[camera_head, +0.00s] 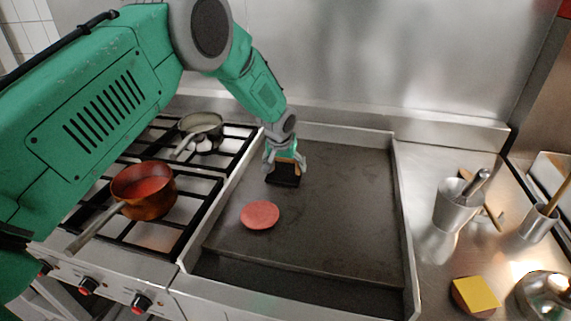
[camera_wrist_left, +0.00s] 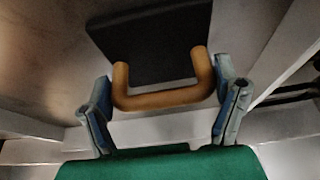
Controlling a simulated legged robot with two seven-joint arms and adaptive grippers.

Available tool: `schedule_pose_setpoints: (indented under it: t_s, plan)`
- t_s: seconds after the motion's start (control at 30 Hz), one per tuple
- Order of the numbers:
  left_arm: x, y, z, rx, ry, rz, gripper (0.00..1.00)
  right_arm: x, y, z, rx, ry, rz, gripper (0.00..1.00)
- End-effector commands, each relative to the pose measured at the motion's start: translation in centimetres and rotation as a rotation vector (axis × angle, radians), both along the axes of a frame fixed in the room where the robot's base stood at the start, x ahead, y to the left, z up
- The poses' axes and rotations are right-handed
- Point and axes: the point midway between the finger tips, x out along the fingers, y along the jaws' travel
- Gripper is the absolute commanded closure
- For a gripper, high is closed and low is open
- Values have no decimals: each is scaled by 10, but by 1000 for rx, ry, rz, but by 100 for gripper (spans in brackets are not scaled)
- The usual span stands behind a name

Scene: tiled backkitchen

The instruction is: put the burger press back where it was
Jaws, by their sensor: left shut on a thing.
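The burger press is a black plate with a wooden handle. In the head view the burger press (camera_head: 283,180) is at the back left part of the griddle (camera_head: 340,215), under my left gripper (camera_head: 285,160). I cannot tell whether its plate touches the griddle. In the left wrist view the black plate (camera_wrist_left: 150,42) and the handle (camera_wrist_left: 165,100) show clearly. There my left gripper (camera_wrist_left: 165,100) has a finger at each side of the handle and is shut on it. My right gripper is not in view. A round pink patty (camera_head: 260,215) lies on the griddle, in front of the press.
Left of the griddle, a copper pot (camera_head: 143,190) of red sauce and a pan (camera_head: 200,123) stand on the stove. On the right counter are a metal container (camera_head: 455,205) with utensils and a yellow slice (camera_head: 476,294). Raised rims border the griddle; its right half is clear.

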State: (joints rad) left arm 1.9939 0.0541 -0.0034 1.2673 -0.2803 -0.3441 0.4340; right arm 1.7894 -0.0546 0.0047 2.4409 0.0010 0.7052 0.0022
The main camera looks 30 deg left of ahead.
Motion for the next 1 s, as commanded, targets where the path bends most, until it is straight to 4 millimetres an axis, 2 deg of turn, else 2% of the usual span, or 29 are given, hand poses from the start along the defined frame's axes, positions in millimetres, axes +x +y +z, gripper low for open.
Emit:
schedule_pose_setpoints:
  t_s: [0.17, 0.2, 0.23, 0.27, 0.5, 0.63, 0.77, 1.0]
  plan:
    - [2, 0, 2, 0, -7, -1, 70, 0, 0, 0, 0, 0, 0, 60]
    - [0, 0, 0, 0, -2, 0, 14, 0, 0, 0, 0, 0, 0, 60]
    - [0, 0, 0, 0, -2, 0, 4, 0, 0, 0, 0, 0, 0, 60]
    - [0, 0, 0, 0, -2, 0, 0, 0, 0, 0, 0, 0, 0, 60]
    - [1, 0, 0, -1, -1, 0, 0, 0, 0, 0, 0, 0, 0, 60]
    - [-2, -1, 6, 0, -2, 0, 0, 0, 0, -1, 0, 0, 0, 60]
    - [-9, -3, 26, 0, -5, 1, 0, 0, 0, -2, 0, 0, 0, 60]
    - [-28, -7, 74, 0, -5, 1, 0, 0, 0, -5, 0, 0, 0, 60]
